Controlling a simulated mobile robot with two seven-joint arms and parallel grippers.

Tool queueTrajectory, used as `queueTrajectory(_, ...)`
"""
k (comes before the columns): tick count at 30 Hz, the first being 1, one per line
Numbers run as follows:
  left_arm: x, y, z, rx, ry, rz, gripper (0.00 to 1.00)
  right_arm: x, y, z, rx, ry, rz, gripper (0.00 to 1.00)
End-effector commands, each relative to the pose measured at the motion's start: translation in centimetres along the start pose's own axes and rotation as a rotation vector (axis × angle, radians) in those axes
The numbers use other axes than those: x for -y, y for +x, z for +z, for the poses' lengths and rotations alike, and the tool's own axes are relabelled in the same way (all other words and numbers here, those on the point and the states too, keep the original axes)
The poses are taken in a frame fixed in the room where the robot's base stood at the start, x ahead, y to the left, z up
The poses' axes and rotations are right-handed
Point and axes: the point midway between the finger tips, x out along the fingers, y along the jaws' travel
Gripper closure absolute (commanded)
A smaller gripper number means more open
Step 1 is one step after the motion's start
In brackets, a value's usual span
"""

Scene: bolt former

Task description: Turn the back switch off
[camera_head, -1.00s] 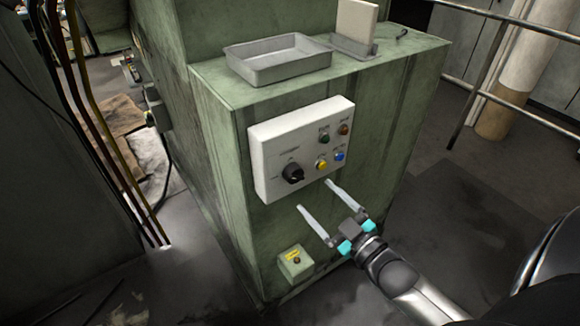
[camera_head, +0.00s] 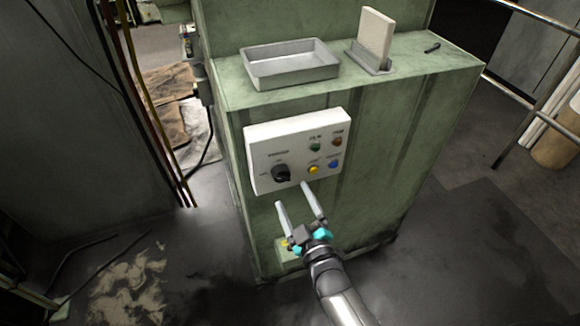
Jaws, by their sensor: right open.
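A white control panel (camera_head: 300,150) is fixed on the front of the green machine. It carries a black rotary switch (camera_head: 281,173) at its lower left and several coloured buttons on its right. A small box with a yellow label (camera_head: 284,244) sits low on the machine's front, mostly hidden behind my right gripper. My right gripper (camera_head: 292,196) is open and empty, its two fingertips pointing up just below the panel, near the rotary switch. I cannot tell whether it touches the panel. My left gripper is not in view.
A grey metal tray (camera_head: 290,78) and a holder with a pale upright block (camera_head: 376,34) stand on the machine's top (camera_head: 440,75). Cables (camera_head: 150,105) hang at the left. A metal railing (camera_head: 530,110) stands at the right. Floor is free to the right of the machine.

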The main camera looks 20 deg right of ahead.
Motion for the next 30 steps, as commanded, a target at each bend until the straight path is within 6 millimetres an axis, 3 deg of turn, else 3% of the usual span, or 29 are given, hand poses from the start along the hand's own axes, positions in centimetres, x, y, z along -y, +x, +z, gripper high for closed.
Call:
queueTrajectory(4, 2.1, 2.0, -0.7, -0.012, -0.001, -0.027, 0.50, 0.2, 3.2, 0.3, -0.005, 0.001, 0.004, 0.15)
queueTrajectory(9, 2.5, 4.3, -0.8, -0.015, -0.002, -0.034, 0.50, 0.2, 7.3, 0.4, -0.004, 0.002, 0.003, 0.15)
queueTrajectory(21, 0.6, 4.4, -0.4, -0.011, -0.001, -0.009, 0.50, -0.1, 7.1, 0.1, 0.001, 0.560, -0.001, 0.15)
queueTrajectory(30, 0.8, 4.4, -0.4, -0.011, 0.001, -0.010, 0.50, 0.0, 7.1, 0.1, 0.001, 0.676, 0.000, 0.15)
